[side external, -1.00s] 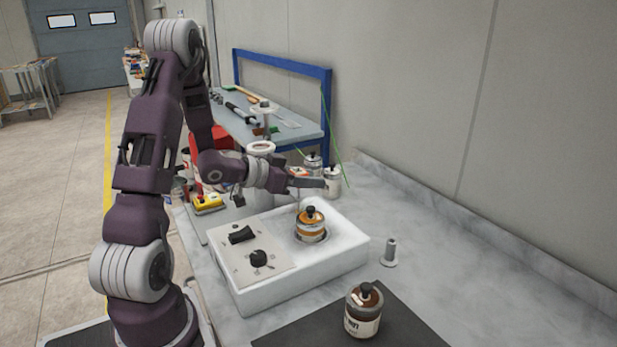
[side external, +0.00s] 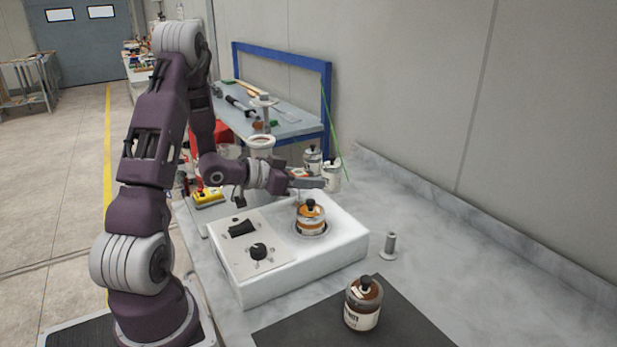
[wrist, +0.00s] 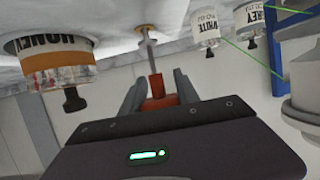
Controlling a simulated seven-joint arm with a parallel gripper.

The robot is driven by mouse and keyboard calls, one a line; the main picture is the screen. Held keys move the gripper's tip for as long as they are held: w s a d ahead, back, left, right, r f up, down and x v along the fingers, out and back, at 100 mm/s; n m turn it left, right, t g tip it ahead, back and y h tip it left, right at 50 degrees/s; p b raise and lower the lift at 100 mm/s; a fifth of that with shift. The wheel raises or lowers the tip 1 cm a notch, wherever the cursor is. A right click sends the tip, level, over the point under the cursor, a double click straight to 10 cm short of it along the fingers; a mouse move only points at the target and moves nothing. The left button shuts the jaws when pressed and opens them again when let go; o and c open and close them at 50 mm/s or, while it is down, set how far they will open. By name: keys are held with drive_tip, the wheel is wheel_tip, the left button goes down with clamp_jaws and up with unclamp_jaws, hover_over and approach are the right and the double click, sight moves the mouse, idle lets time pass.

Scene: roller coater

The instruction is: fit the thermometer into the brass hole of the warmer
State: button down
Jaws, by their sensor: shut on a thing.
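My gripper (wrist: 160,88) is shut on the red grip of the thermometer (wrist: 157,88), seen between the two grey fingers in the wrist view. Its thin metal stem runs toward the brass hole (wrist: 142,28) on the white warmer. The stem's end overlaps the brass ring in this view; I cannot tell whether it is inside. In the side view my gripper (side external: 308,183) is above the far edge of the warmer (side external: 300,283), just behind the orange-labelled jar. The hole and most of the thermometer are hard to make out there.
The orange-labelled jar (side external: 311,222) sits in the warmer's well, close to my gripper; it also shows in the wrist view (wrist: 55,65). White-labelled jars (side external: 331,176) stand behind. A brown jar (side external: 362,307) is on the dark mat, and a metal post (side external: 390,246) stands right of the warmer.

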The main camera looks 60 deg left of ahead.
drive_tip(key=shift+f, duration=0.2)
drive_tip(key=c, duration=0.8)
unclamp_jaws()
